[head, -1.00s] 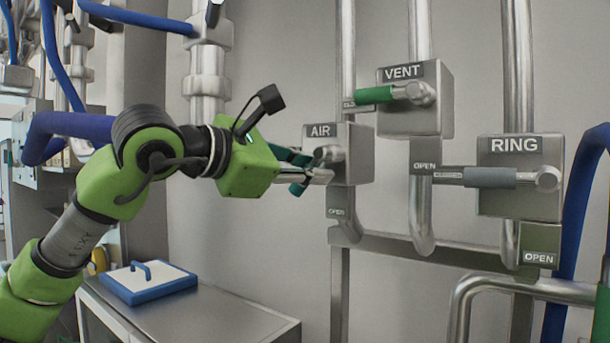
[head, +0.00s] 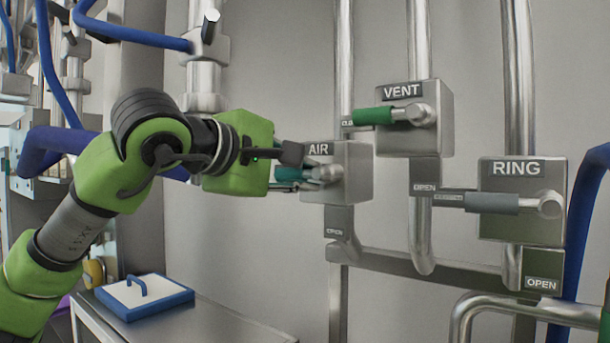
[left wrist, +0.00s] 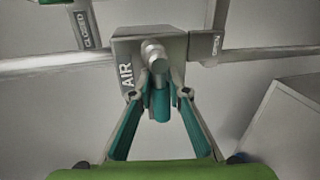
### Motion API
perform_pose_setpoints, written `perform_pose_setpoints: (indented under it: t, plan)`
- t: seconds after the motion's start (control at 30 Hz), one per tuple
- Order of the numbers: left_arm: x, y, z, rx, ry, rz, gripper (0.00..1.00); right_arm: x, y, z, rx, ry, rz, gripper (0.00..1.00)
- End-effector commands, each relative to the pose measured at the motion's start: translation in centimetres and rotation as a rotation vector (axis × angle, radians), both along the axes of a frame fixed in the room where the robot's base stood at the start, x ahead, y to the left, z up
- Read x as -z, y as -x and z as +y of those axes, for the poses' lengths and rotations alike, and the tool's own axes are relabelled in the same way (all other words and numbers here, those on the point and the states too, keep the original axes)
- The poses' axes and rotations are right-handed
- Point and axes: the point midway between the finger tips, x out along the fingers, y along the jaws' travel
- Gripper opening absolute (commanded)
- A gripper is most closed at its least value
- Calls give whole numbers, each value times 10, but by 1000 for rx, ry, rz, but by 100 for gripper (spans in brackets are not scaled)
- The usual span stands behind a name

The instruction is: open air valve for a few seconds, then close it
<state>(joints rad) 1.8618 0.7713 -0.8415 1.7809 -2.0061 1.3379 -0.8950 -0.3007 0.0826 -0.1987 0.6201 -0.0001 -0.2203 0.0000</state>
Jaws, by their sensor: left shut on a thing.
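The AIR valve (head: 345,160) is a grey metal box on a pipe, with an OPEN plate (head: 336,221) below it in the head view. Its handle points left, out from the box, and is mostly hidden there by my left gripper (head: 305,178). In the left wrist view the handle's green grip (left wrist: 161,103) sits between the two teal-padded fingertips of my left gripper (left wrist: 160,96), which is shut on it. That view also shows a CLOSED plate (left wrist: 85,30) at left and an OPEN plate (left wrist: 216,44) at right. My right gripper is not in view.
The VENT valve (head: 415,118), with a green handle, and the RING valve (head: 520,200), with a grey handle, stand to the right, both handles pointing left. A metal bench (head: 190,328) with a blue-edged white lidded piece (head: 145,297) is below my arm.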

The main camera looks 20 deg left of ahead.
Motion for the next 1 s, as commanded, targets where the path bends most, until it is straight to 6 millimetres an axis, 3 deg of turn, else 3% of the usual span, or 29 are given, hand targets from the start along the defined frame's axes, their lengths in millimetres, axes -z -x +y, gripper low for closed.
perform_pose_setpoints:
  t: [0.67, 0.7, 0.77, 1.0]
  plan:
    - [-3, 1, -1, 4, -61, -26, 0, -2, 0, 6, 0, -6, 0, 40]
    - [-3, 1, -1, 4, -61, -26, 21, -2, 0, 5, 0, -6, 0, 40]
    - [-2, 1, -1, 4, -62, -25, 33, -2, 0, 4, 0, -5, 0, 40]
    - [-2, 0, -1, 2, -60, -23, 33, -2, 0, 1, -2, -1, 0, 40]
